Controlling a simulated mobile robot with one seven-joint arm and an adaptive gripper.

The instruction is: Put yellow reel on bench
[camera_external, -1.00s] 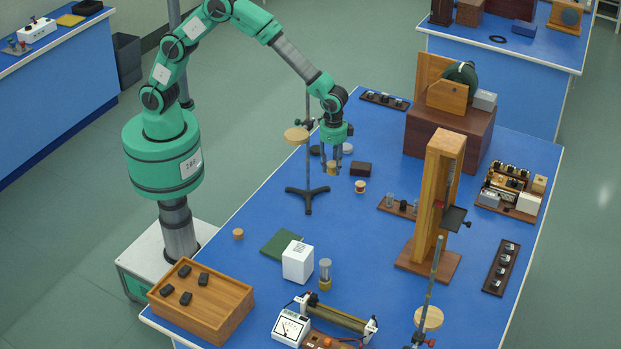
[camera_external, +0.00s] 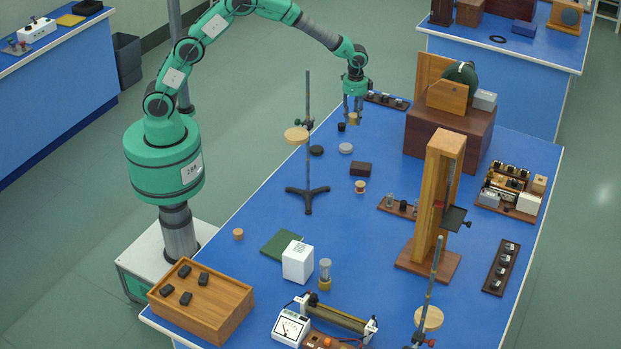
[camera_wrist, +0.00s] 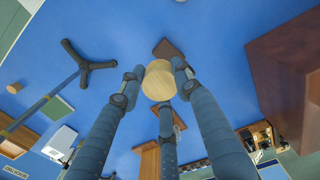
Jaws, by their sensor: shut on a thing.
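The yellow reel (camera_external: 353,120) is between the fingers of my gripper (camera_external: 353,113), near the far left edge of the blue bench (camera_external: 265,205). It hangs just below the fingertips and appears to be above the bench top. In the wrist view its pale, round end face (camera_wrist: 158,80) shows between my gripper's fingers (camera_wrist: 154,88), which close around it from several sides. The gap between the reel and the bench is hard to judge.
A small black object (camera_external: 341,127), a dark disc (camera_external: 316,150) and a grey disc (camera_external: 345,148) lie close by. A dark box (camera_external: 360,169) and a small wooden reel (camera_external: 360,187) are nearer. A tripod stand (camera_external: 307,190) rises to the left. Bare bench lies around these things.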

